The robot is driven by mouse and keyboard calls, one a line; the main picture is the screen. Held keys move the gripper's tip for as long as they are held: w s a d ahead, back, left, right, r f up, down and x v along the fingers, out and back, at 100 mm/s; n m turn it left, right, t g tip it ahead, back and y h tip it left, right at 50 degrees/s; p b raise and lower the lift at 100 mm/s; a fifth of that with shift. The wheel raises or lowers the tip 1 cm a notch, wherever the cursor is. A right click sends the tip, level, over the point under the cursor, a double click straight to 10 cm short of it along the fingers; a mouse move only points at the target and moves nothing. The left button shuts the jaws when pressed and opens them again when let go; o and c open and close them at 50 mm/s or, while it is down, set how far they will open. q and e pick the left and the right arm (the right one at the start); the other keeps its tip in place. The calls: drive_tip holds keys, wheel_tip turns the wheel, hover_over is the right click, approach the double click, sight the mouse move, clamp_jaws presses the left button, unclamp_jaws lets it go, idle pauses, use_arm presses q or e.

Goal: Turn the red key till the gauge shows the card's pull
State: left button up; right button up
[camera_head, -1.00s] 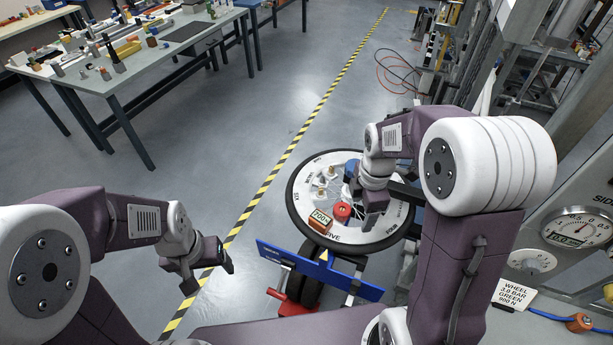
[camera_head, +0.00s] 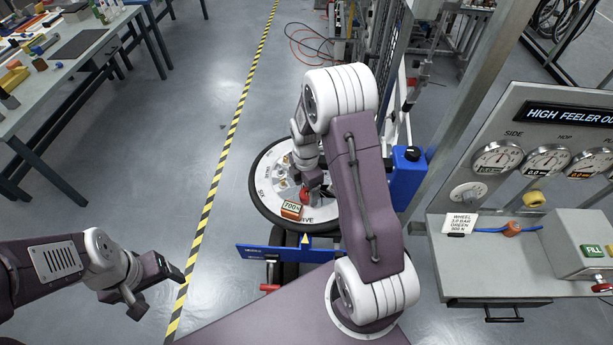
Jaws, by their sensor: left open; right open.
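The wheel (camera_head: 262,185) lies flat on its stand, with a white disc face and a black tyre. A small red key (camera_head: 304,195) is on the disc, partly hidden by my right gripper. Beside it is an orange-red gauge (camera_head: 291,210) whose display seems to read 700. My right gripper (camera_head: 315,188) is open, close above and beside the red key; contact cannot be told. The white card (camera_head: 460,224) on the right bench reads WHEEL, 3.0 BAR, GREEN and what looks like 900 N. My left gripper (camera_head: 160,290) is open and empty over the floor.
A blue bar (camera_head: 285,254) crosses the front of the stand, and a blue box (camera_head: 407,172) stands right of my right arm. A panel with dials (camera_head: 497,160) and a grey box with a green FILL button (camera_head: 592,250) are at right.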

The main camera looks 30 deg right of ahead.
drive_tip(key=shift+s+d+f, duration=0.1)
drive_tip(key=shift+d+f, duration=0.2)
drive_tip(key=shift+f, duration=0.2)
drive_tip(key=shift+s+d+f, duration=0.1)
drive_tip(key=shift+d+f, duration=0.15)
drive_tip(key=shift+f, duration=0.25)
drive_tip(key=shift+a, duration=0.2)
drive_tip(key=shift+w+a, duration=0.1)
drive_tip(key=shift+a, duration=0.05)
drive_tip(key=c, duration=1.4)
drive_tip(key=m, duration=0.6)
drive_tip(key=shift+m, duration=0.4)
drive_tip(key=m, duration=0.8)
drive_tip(key=shift+m, duration=0.4)
